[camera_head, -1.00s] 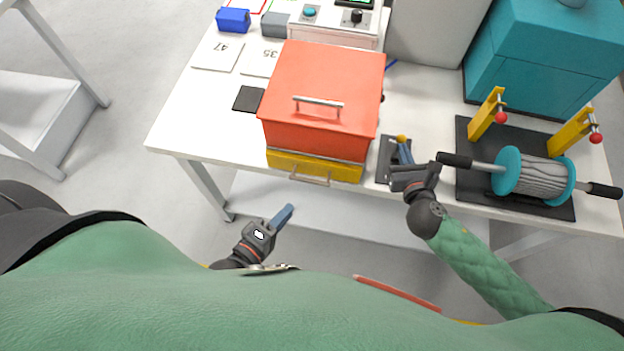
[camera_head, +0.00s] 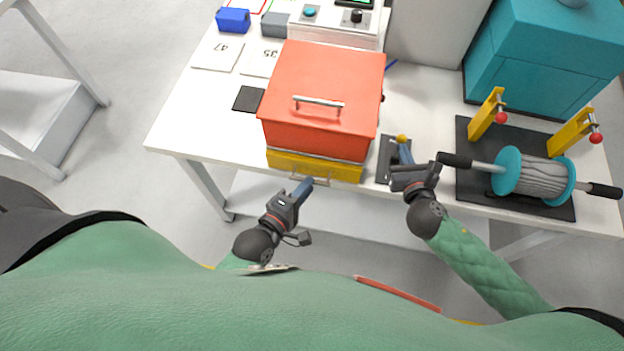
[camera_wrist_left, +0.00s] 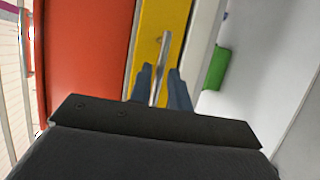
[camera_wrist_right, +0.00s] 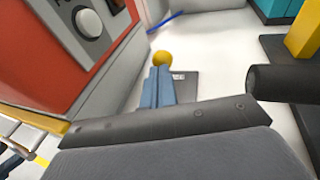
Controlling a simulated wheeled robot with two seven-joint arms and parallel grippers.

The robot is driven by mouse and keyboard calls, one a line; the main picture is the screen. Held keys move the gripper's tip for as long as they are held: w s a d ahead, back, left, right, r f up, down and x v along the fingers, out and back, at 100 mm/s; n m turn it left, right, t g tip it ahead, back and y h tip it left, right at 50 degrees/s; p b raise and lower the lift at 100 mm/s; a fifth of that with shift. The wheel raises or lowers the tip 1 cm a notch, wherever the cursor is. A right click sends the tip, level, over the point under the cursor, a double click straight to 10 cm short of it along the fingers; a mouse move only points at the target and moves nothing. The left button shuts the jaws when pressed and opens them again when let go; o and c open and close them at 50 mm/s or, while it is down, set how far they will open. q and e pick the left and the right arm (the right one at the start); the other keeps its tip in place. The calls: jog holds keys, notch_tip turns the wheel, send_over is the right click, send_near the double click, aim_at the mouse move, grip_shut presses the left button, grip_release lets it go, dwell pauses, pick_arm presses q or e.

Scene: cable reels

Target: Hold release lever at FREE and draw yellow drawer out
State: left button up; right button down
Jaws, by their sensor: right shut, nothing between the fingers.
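The yellow drawer (camera_head: 318,168) sits closed under the red box (camera_head: 322,92) at the table's front edge; it also shows in the left wrist view (camera_wrist_left: 150,22). Its metal bar handle (camera_wrist_left: 160,65) stands between the fingers of my left gripper (camera_wrist_left: 162,80), which are apart. In the head view my left gripper (camera_head: 304,186) is just in front of the drawer. The release lever, with a yellow ball knob (camera_head: 402,139), stands on a dark plate (camera_head: 385,165) right of the box. My right gripper (camera_head: 402,163) is shut with fingertips at the lever, close to the knob (camera_wrist_right: 162,57); contact is unclear.
A cable reel (camera_head: 533,174) with dark handles lies on a black mat right of my right gripper. A teal cabinet (camera_head: 545,60) stands behind it. Cards and a black square (camera_head: 248,98) lie left of the box. A green object (camera_wrist_left: 216,68) shows below the drawer.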

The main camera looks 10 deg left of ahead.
pick_arm(q)
jog(key=shift+x, duration=1.65)
grip_shut()
